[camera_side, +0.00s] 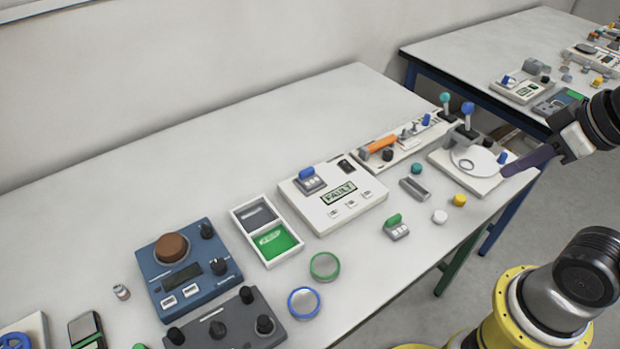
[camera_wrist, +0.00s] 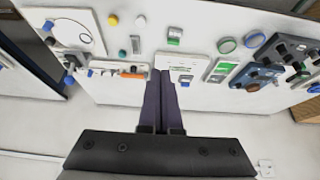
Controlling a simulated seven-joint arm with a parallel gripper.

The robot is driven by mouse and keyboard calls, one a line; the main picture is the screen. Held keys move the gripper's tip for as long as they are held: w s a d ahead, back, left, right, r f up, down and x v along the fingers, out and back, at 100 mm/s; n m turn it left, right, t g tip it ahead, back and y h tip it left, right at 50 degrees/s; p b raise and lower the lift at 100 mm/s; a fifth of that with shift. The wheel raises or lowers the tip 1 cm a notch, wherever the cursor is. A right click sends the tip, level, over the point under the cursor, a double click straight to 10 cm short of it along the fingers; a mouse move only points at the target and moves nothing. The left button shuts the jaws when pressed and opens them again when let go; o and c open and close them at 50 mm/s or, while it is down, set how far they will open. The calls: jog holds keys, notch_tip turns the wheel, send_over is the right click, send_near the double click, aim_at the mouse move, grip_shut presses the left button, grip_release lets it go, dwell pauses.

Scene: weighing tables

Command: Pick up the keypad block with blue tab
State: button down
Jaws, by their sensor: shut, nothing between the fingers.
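The keypad block with blue tab (camera_side: 312,184) sits on the back left part of a white panel marked FAULT (camera_side: 352,209). In the wrist view the block (camera_wrist: 185,82) shows small, just right of the fingertips in the picture. A similar grey keypad block with a green tab (camera_side: 396,229) stands on the bare table in front of the panel. My gripper (camera_side: 507,172) is at the right in the side view, by the table's right end, well away from the blue-tab block. Its dark purple fingers (camera_wrist: 161,74) are shut and empty.
A two-part tray (camera_side: 241,213) with grey and green floors stands left of the panel. A blue box with a brown knob (camera_side: 181,279) is farther left. A white board with a round plate (camera_side: 447,174) lies near my gripper. Behind the panel the table is clear.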

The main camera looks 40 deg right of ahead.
jog(key=c, duration=1.6)
grip_release()
jog(key=c, duration=0.8)
grip_release()
jog(key=shift+o, duration=0.2)
